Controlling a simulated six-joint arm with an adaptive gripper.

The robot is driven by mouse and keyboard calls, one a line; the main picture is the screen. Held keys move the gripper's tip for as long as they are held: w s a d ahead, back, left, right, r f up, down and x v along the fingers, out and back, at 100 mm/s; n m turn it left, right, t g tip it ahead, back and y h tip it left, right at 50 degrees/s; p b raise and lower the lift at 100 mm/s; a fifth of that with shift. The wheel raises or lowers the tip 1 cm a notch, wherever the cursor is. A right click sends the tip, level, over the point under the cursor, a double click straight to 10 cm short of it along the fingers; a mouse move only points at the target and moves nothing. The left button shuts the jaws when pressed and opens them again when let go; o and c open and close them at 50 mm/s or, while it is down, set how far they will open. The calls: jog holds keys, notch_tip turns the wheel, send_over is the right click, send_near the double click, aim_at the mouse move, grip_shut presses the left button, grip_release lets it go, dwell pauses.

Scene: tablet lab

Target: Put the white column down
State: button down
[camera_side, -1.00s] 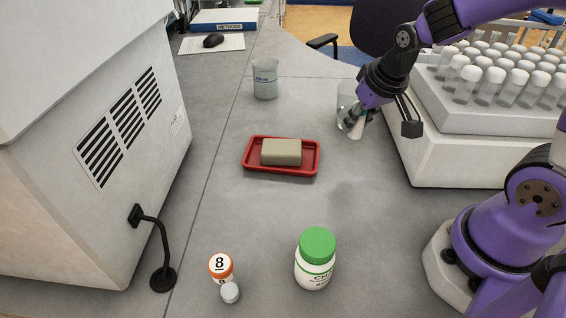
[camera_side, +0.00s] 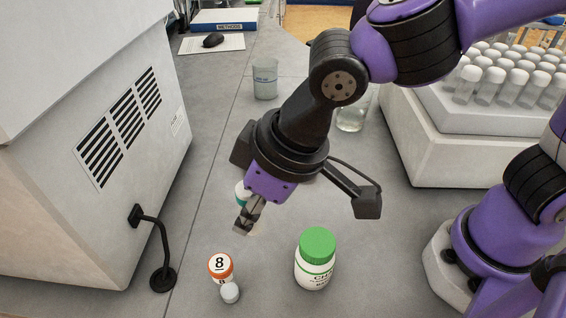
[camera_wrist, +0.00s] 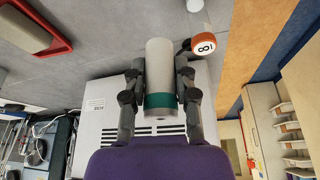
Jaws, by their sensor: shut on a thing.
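The white column (camera_wrist: 160,62) shows in the wrist view as a white cylinder with a teal band near the end closest to my palm. My gripper (camera_wrist: 160,80) is shut on it, with one dark finger on each side. In the side view my gripper (camera_side: 247,217) points down over the bench, left of the green-capped jar. There the column (camera_side: 242,190) is mostly hidden behind the fingers, with only a white and teal bit showing. I cannot tell whether it touches the bench.
An orange-capped bottle marked 8 (camera_side: 220,268), with a small grey piece (camera_side: 230,293) beside it, stands in front of my gripper. A green-capped jar (camera_side: 316,262) stands to the right. The red tray (camera_wrist: 32,35) shows in the wrist view. A beaker (camera_side: 265,80) stands farther back.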

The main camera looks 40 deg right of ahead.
jog(key=shift+s+a+f+n, duration=0.1)
jog(key=shift+s+a+n, duration=0.2)
jog(key=shift+a, duration=0.25)
jog(key=w+d+f, duration=0.1)
jog(key=w+f, duration=0.1)
jog(key=w, duration=0.1)
jog(key=w+d+f, duration=0.2)
jog(key=w, duration=0.1)
jog(key=w+d+f, duration=0.2)
jog(key=w, duration=0.1)
jog(key=shift+w+f, duration=0.25)
jog(key=shift+f, duration=0.1)
jog(key=shift+w+d+f, duration=0.1)
jog(key=shift+w+f, duration=0.05)
jog(key=shift+f, duration=1.9)
jog(key=shift+f, duration=0.2)
jog(key=c, duration=0.6)
grip_release()
jog(key=shift+c, duration=0.2)
